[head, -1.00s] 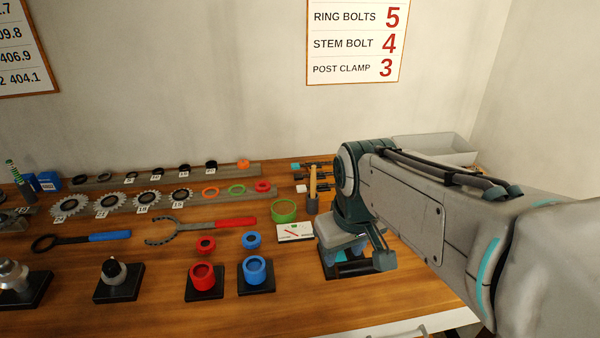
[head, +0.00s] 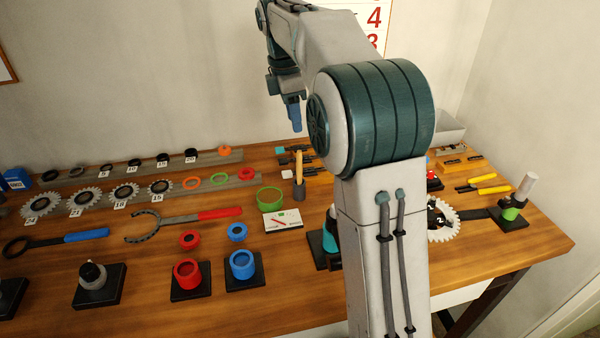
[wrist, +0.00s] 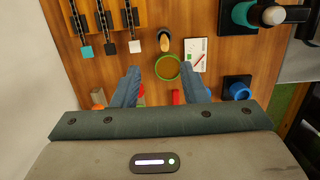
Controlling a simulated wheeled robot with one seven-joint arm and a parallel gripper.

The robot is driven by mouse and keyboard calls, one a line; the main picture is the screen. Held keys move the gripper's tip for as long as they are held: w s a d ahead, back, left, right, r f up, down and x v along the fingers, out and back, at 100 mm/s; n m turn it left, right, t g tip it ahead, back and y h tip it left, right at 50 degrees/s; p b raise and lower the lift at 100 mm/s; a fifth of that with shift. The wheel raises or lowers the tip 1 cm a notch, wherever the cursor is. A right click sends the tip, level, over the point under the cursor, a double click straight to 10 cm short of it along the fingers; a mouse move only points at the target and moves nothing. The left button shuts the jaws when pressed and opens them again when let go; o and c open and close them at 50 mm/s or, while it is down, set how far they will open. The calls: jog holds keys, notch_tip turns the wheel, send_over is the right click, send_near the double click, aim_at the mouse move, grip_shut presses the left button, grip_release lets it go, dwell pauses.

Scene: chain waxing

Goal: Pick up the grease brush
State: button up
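A wooden handle, which I take to be the grease brush (head: 299,163), stands upright in a small dark pot (head: 298,190) near the back of the bench. Its bristles are hidden. In the head view my gripper (head: 295,124) points down, well above the bench and apart from the brush.
A green ring (head: 270,198) and a white card (head: 282,221) lie beside the pot. Red and blue cups (head: 242,263) stand nearer the front. My arm hides part of the bench's right side.

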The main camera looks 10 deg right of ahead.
aim_at(298, 152)
jog(key=f, duration=0.8)
jog(key=shift+s+d+b, duration=0.1)
jog(key=shift+d+b, duration=0.2)
jog(key=shift+s+d+f, duration=0.15)
jog(key=shift+d+f, duration=0.05)
jog(key=shift+f, duration=1.15)
jog(key=shift+s+d+f, duration=0.15)
jog(key=shift+f, duration=1.15)
grip_shut()
